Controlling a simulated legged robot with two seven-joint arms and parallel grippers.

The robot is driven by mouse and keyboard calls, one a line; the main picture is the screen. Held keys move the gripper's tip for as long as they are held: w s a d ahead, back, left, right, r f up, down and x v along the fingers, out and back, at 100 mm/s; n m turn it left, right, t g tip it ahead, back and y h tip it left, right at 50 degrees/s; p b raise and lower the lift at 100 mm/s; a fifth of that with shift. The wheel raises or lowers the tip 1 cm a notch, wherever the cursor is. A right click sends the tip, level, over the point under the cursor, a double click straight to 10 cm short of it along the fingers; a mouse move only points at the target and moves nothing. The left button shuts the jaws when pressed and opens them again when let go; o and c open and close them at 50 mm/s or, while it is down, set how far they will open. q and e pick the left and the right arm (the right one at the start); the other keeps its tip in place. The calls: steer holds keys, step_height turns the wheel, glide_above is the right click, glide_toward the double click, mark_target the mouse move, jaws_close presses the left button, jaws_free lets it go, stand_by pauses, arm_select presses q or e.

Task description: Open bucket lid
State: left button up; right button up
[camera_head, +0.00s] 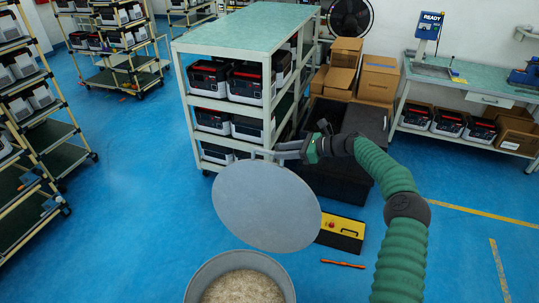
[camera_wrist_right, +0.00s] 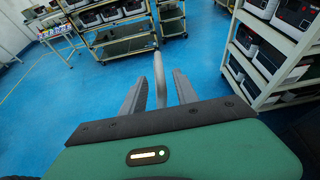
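The grey round bucket lid (camera_head: 266,208) is off to the upper right of the bucket's mouth in the head view, tilted and held up by its edge. The grey bucket (camera_head: 205,277) stands at the bottom, open, with a light brown grainy filling (camera_head: 243,288). My right gripper (camera_head: 270,153) is at the lid's far edge, where a handle shows between its fingers. My left gripper is out of view.
A shelf rack (camera_head: 248,38) with several boxed units stands behind the lid. A black crate (camera_head: 340,185) and cardboard boxes (camera_head: 378,80) are right of it. A yellow-black case (camera_head: 341,232) and an orange tool (camera_head: 343,264) lie on the floor. Blue floor is clear at left.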

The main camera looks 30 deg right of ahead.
steer(key=b+v, duration=0.1)
steer(key=v, duration=0.9)
steer(key=shift+d, duration=0.1)
steer(key=shift+f, duration=0.1)
